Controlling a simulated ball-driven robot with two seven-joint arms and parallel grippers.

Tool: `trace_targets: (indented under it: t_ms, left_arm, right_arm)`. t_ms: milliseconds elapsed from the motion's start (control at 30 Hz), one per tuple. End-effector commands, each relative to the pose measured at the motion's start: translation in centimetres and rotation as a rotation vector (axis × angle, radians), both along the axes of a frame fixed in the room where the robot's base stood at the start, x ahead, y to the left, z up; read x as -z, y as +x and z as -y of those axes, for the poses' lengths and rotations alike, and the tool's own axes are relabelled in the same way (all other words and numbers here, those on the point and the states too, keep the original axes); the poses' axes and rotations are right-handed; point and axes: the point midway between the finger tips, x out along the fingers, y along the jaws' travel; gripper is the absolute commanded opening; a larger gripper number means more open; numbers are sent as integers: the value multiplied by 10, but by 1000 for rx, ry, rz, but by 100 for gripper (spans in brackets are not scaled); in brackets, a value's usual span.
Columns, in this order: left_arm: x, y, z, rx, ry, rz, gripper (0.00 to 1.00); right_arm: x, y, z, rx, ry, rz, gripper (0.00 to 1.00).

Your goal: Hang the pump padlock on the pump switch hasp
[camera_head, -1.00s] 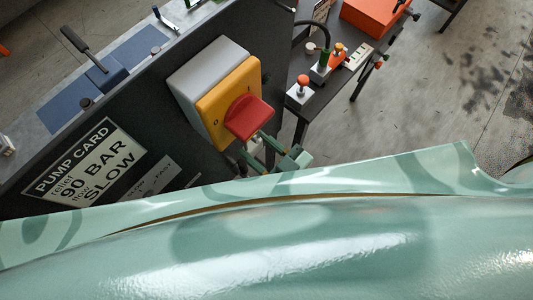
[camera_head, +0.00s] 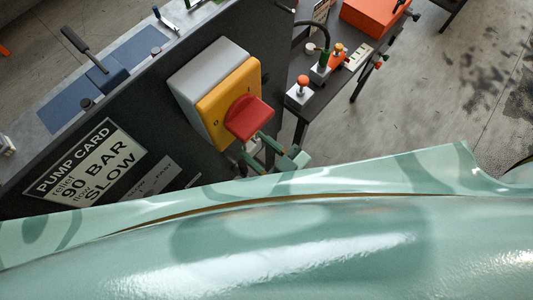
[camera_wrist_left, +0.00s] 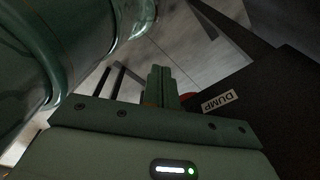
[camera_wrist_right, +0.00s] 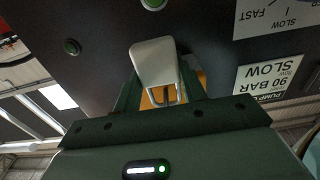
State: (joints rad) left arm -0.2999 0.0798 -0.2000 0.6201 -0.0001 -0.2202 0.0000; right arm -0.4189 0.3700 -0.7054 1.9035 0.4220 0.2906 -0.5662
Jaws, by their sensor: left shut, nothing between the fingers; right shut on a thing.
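The pump switch is a grey box with a yellow front (camera_head: 222,105) and a red handle (camera_head: 249,118) in the head view. Green gripper fingers show just below the red handle, partly cut off by my own arm. In the right wrist view my right gripper (camera_wrist_right: 157,72) is shut on a pale block with a thin metal loop, seemingly the padlock (camera_wrist_right: 155,60), with the yellow front behind it. I cannot tell whether the loop is in the hasp. My left gripper (camera_wrist_left: 161,75) is shut and empty in the left wrist view, with something red behind it.
A pump card (camera_head: 88,165) is on the dark panel left of the switch. A side bench (camera_head: 318,95) with valves and an orange box (camera_head: 373,18) stands behind. A "DUMP" label (camera_wrist_left: 219,101) shows near the left gripper. My arm covers the lower head view.

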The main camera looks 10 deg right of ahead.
Motion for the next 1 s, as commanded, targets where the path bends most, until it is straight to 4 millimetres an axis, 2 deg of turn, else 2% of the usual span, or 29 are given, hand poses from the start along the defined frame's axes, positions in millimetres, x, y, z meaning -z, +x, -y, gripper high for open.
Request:
trace_targets:
  t_ms: [467,500,567,867,1000]
  left_arm:
    - [2,0,0,0,0,0,0]
    - [2,0,0,0,0,0,0]
    - [2,0,0,0,0,0,0]
    - [2,0,0,0,0,0,0]
    - [6,0,0,0,0,0,0]
  right_arm:
    - [4,0,0,0,-1,1,16]
    - [3,0,0,0,-1,1,52]
    - [3,0,0,0,-1,1,67]
    - [4,-1,1,0,-1,0,67]
    - [6,-13,11,0,-3,-3,67]
